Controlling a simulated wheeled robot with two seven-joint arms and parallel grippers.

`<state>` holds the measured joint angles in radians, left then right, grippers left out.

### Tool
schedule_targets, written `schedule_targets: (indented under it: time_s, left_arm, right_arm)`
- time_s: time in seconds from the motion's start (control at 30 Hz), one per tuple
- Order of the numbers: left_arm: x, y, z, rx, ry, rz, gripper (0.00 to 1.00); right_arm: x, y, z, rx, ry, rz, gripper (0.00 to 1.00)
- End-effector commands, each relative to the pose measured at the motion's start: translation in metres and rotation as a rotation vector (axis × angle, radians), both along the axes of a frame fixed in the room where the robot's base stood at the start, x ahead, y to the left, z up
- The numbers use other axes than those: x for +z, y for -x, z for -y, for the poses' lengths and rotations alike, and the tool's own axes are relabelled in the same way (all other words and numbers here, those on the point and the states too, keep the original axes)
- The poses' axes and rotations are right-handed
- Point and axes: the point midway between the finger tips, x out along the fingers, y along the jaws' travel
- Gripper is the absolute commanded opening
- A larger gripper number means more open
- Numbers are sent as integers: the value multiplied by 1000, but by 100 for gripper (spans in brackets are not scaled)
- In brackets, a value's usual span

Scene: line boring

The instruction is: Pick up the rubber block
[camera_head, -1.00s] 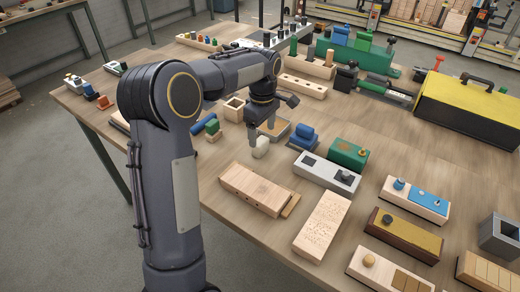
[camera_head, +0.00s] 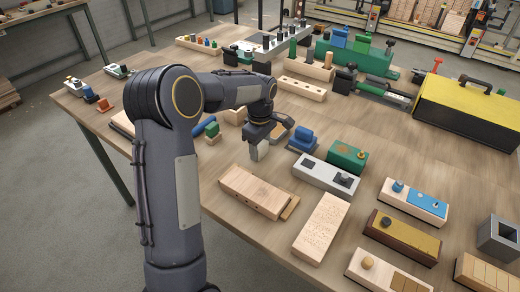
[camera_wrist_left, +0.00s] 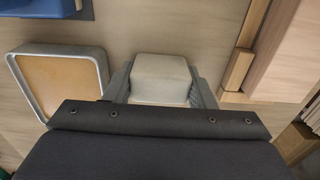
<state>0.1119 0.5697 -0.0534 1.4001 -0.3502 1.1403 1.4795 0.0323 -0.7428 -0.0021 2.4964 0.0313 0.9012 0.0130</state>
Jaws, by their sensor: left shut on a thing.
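The rubber block is a small off-white block with rounded edges. It shows in the left wrist view (camera_wrist_left: 160,78) between the two grey fingers. My left gripper (camera_wrist_left: 160,92) is shut on it, with one finger against each side. In the head view my left gripper (camera_head: 259,150) points down at the tabletop in the middle of the table, and its fingers mostly hide the block there. I cannot tell whether the block still touches the table. My right gripper is not in view.
A wooden block (camera_head: 254,190) lies in front of the gripper. A shallow grey-rimmed tray (camera_head: 284,131) is close behind it, beside a blue piece (camera_head: 303,138). A grey panel (camera_head: 327,174) stands to the right. A yellow-topped case (camera_head: 470,108) is at the far right.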

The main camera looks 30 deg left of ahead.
Motion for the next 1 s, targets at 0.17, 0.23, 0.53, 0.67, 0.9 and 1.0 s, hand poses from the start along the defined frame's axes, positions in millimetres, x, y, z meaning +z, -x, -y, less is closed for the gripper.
schedule_targets:
  time_s: [0.17, 0.23, 0.53, 0.67, 0.9, 1.0]
  left_arm:
    - [0, 0, 0, 0, 0, 1, 22]
    - [1, 0, 0, 0, 0, 1, 22]
    - [18, -1, 0, -1, -1, 4, 22]
    - [40, 5, 2, -1, 1, 7, 22]
    - [94, 51, 13, -2, 2, 8, 22]
    - [103, 78, 19, -3, 1, 5, 22]
  right_arm:
    - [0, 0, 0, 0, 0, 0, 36]
    - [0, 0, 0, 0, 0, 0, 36]
    - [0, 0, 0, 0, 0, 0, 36]
    - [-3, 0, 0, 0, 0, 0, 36]
    - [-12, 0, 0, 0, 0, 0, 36]
    - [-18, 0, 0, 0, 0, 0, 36]
